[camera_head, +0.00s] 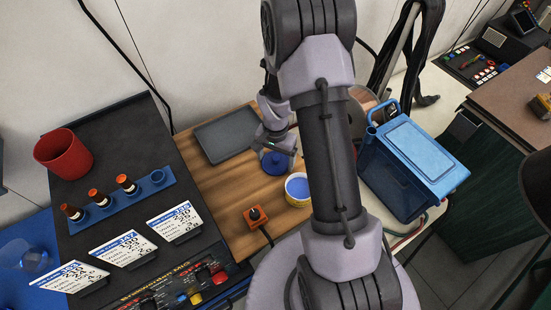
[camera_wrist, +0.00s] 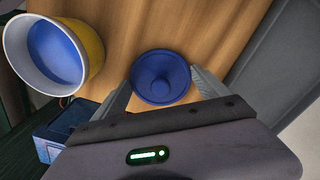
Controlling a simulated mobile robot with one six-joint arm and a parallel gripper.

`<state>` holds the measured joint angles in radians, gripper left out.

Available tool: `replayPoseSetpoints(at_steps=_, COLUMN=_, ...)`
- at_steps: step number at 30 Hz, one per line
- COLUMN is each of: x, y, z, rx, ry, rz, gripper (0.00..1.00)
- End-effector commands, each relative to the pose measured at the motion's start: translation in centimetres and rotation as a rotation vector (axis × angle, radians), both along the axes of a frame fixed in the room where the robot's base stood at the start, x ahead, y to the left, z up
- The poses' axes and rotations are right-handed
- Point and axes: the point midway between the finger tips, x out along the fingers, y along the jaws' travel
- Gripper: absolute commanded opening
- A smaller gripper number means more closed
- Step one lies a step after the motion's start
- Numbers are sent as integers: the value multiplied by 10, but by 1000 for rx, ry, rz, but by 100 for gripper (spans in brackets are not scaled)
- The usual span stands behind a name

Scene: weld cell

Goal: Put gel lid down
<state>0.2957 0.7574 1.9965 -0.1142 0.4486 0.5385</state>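In the head view the lid (camera_head: 275,163) is below my gripper (camera_head: 277,148), over the wooden table (camera_head: 222,190). I cannot tell whether it rests on the wood or hangs just above. The open gel pot (camera_head: 297,190), yellow with a white rim and blue gel inside, stands just right of the lid; it shows at upper left in the wrist view (camera_wrist: 93,50).
A dark grey plate (camera_head: 227,134) lies behind the lid. An orange box with a black knob (camera_head: 255,216) is at the table's front. A blue cooler-like box (camera_head: 410,160) stands to the right, and a black control panel (camera_head: 120,205) is left. Bare wood lies left of the lid.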

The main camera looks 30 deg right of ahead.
Motion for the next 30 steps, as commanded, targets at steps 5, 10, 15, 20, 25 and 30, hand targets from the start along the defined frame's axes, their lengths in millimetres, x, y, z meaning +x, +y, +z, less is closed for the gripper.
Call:
replayPoseSetpoints(at_steps=5, x=0, y=0, z=0, rx=0, ry=0, rz=0, gripper=100)
replayPoseSetpoints(at_steps=10, x=0, y=0, z=5, rx=0, ry=0, rz=0, gripper=100)
replayPoseSetpoints(at_steps=15, x=1, y=0, z=48, rx=-1, ry=-5, rz=2, gripper=100)
replayPoseSetpoints(at_steps=20, x=1, y=0, z=93, rx=-1, ry=-3, rz=0, gripper=100)
replayPoseSetpoints(at_steps=25, x=0, y=0, z=120, rx=-1, ry=-2, rz=1, gripper=100)
replayPoseSetpoints(at_steps=30, x=-1, y=18, z=175, rx=-5, ry=-64, rz=55, gripper=100)
